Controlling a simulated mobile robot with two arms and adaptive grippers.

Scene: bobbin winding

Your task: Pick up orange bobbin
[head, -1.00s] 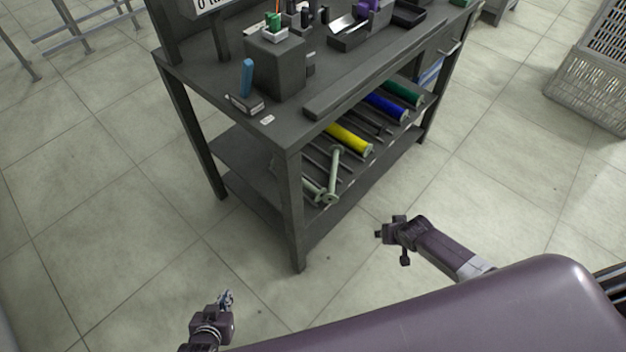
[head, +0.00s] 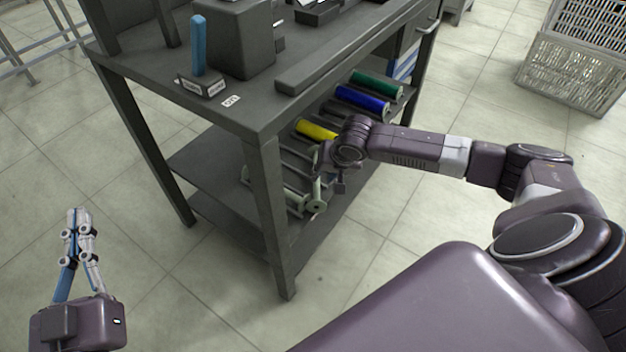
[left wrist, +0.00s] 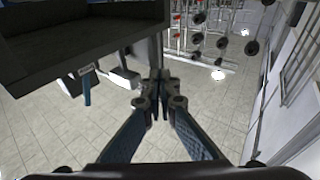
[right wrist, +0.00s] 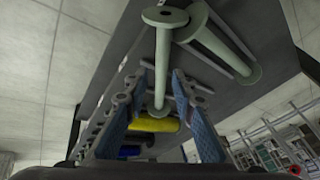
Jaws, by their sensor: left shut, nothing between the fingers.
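No orange bobbin can be made out in any view. On the bench's slatted rack lie a yellow bobbin (head: 314,130), a blue bobbin (head: 362,98) and a green bobbin (head: 377,84). Pale, bare bobbins sit at the near end; one pale bobbin (right wrist: 162,60) shows in the right wrist view, with another pale bobbin (right wrist: 222,45) beside it. My right gripper (head: 324,172) is at the rack's near end, partly hiding it. In the right wrist view its fingers are spread, with the pale bobbin visible in the gap between them. My left gripper (head: 78,215) is shut and empty over the floor.
The dark workbench (head: 262,120) has a leg close to my right gripper and a lower shelf (head: 215,205). A blue upright piece (head: 198,45) and a dark block (head: 240,40) stand on top. A grey crate (head: 575,72) stands far right. Floor around my left gripper is clear.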

